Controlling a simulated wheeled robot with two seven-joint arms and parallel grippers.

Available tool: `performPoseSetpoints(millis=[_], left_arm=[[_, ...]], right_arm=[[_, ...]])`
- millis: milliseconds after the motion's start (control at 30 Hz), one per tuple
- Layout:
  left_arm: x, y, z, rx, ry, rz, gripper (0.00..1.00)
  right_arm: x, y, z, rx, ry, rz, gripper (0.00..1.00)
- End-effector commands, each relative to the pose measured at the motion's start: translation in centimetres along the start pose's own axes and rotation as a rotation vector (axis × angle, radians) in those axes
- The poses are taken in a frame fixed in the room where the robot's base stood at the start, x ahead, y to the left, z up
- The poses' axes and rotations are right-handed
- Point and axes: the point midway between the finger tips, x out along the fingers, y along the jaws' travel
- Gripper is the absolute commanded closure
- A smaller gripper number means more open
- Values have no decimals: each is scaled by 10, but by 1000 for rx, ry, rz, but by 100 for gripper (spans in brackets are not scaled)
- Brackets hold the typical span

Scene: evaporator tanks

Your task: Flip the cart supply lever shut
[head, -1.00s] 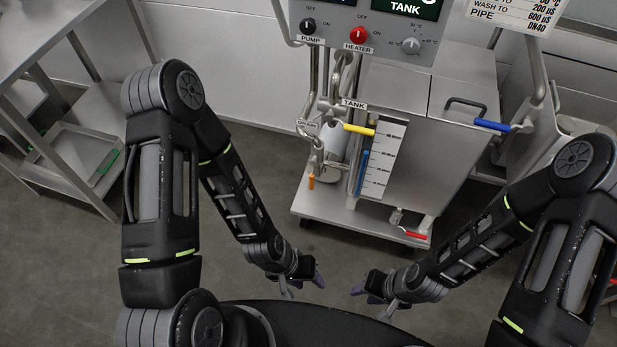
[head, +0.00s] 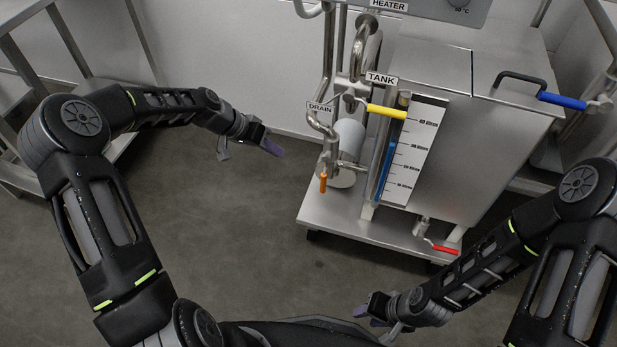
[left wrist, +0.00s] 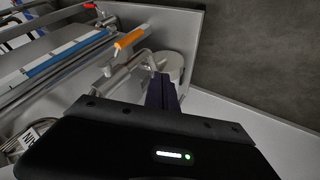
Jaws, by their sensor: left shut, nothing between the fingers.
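The steel cart carries several coloured levers, and I read no "supply" label on any. A yellow lever (head: 387,111) lies near level beside the TANK label. An orange lever (head: 323,183) hangs down below the DRAIN label; it also shows in the left wrist view (left wrist: 130,38). A blue lever (head: 562,101) is at the tank's right, and a red lever (head: 445,250) is low at the front. My left gripper (head: 271,147) is shut and empty, left of the drain pipes and apart from them. Its fingers show in the left wrist view (left wrist: 161,92). My right gripper (head: 377,312) is low, in front of the cart; its jaws are unclear.
Bent steel pipes (head: 329,60) rise at the cart's left side, around a pale cylinder (head: 349,138). The tank (head: 480,150) fills the cart's middle. A steel rack (head: 20,60) stands at far left behind my left arm. Floor between that arm and the cart is clear.

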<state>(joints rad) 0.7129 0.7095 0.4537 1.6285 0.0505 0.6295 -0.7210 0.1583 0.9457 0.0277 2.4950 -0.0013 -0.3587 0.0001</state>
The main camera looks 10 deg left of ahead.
Motion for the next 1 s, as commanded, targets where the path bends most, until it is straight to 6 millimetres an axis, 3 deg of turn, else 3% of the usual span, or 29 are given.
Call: performPoseSetpoints(millis=[133,633,767,1000], left_arm=[[-2,12,14,95,-60,58,100],[4,13,16,112,-63,60,100],[15,13,17,113,-63,61,100],[56,16,21,112,-64,62,100]], right_arm=[[-1,0,0,0,-1,0,64],[0,0,1,0,-1,0,64],[2,1,1,0,-1,0,64],[10,4,0,1,-1,0,64]])
